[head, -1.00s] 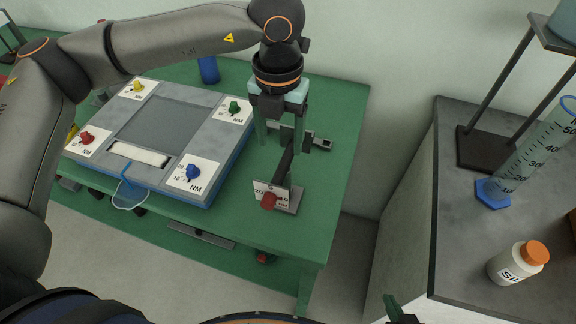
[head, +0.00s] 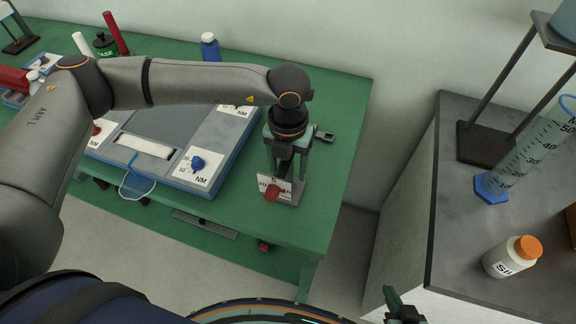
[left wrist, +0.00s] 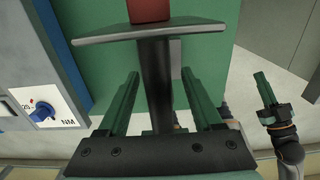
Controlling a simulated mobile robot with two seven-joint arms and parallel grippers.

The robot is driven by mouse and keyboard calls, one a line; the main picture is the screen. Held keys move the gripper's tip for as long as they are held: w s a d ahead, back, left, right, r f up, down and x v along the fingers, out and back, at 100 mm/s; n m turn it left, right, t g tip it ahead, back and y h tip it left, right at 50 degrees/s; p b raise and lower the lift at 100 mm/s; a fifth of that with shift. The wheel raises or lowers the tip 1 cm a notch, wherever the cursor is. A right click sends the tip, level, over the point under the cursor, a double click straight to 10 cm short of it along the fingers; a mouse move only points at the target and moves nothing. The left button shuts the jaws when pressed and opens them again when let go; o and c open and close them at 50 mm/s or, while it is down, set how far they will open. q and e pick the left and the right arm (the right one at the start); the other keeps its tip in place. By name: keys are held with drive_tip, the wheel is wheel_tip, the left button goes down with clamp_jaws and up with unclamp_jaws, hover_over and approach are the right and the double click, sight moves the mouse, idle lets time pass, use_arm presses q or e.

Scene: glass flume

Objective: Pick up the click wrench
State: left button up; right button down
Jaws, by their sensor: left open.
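I take the click wrench to be the dark-handled tool (left wrist: 155,75) at the right end of the green table; I cannot be sure. It has a black shaft, a grey plate end and a red knob (head: 272,193) by a white label. A grey metal end (head: 324,135) shows behind my gripper. My left gripper (head: 287,170) is open and low over the tool. In the left wrist view its fingers (left wrist: 160,80) stand on both sides of the shaft, apart from it. My right gripper (head: 402,305) is at the lower edge; its opening is unclear.
A grey-blue board (head: 215,135) with coloured knobs and NM labels lies left of the gripper. A blue bottle (head: 210,47) stands behind it. A grey counter (head: 455,215) on the right holds an orange-capped bottle (head: 512,257), a measuring cylinder (head: 520,150) and a stand. A gap separates it from the table.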

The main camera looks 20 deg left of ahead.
use_arm(q)
drive_tip(key=shift+c, duration=0.3)
clamp_jaws()
drive_tip(key=shift+r, duration=0.1)
idle(0.9)
